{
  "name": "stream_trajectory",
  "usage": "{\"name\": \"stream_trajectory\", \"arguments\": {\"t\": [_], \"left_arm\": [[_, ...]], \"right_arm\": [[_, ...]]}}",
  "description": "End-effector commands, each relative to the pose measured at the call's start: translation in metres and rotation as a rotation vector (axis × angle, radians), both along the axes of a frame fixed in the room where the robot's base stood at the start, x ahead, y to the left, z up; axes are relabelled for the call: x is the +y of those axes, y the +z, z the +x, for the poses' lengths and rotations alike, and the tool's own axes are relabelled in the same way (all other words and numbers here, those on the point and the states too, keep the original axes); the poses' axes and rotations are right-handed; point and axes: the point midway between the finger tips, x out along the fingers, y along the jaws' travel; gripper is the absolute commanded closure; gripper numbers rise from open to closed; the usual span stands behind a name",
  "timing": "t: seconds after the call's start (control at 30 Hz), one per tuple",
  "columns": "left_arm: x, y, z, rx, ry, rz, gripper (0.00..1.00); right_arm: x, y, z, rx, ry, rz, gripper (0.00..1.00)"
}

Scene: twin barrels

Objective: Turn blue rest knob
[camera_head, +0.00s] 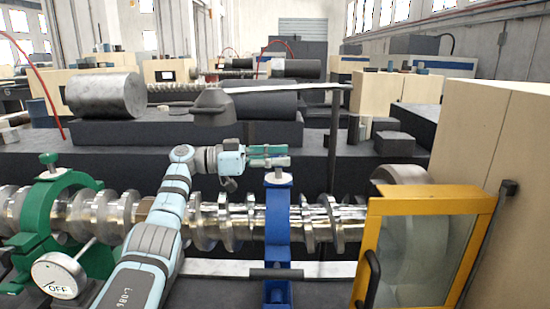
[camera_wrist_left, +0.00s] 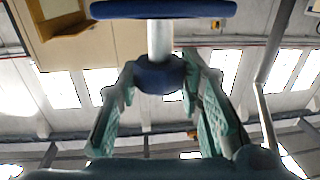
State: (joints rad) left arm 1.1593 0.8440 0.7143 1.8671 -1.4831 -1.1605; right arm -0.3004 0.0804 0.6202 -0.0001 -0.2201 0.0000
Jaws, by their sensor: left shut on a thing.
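In the left wrist view, the fingertips (camera_wrist_left: 160,78) are shut on the blue rest knob (camera_wrist_left: 158,76), a rounded blue piece on a pale shaft (camera_wrist_left: 159,40). In the head view the gripper hides the knob. My right gripper is not in view.
A green rest (camera_head: 75,182) with a white OFF dial (camera_head: 58,275) is at the left. A yellow-framed guard (camera_head: 425,245) stands at the right. A thin dark post (camera_head: 333,140) rises to the right of the gripper. A dark machine bed (camera_head: 120,150) lies behind.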

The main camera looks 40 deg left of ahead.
Motion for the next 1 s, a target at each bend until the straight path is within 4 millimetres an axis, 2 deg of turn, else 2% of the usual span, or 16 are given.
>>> {"name": "stream_trajectory", "arguments": {"t": [0.03,0.07,0.2,0.57,0.67,0.9,1.0], "left_arm": [[-0.002,-0.004,0.000,0.010,-0.005,0.002,0.95],[-0.002,-0.004,0.000,0.010,-0.005,0.002,0.65],[-0.001,-0.004,0.000,0.008,-0.003,0.002,0.46],[0.006,-0.002,-0.005,0.005,0.003,0.001,0.46],[0.020,-0.002,-0.017,0.007,0.004,0.002,0.46],[0.070,-0.001,-0.064,0.004,0.005,-0.002,0.46],[0.080,0.000,-0.072,0.004,0.008,0.001,0.46]], "right_arm": [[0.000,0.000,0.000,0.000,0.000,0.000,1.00],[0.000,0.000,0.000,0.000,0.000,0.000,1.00],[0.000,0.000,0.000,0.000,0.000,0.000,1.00],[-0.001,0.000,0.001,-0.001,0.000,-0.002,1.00],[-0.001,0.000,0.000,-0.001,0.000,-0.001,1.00],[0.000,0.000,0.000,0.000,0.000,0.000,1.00],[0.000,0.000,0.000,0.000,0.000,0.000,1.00]]}}
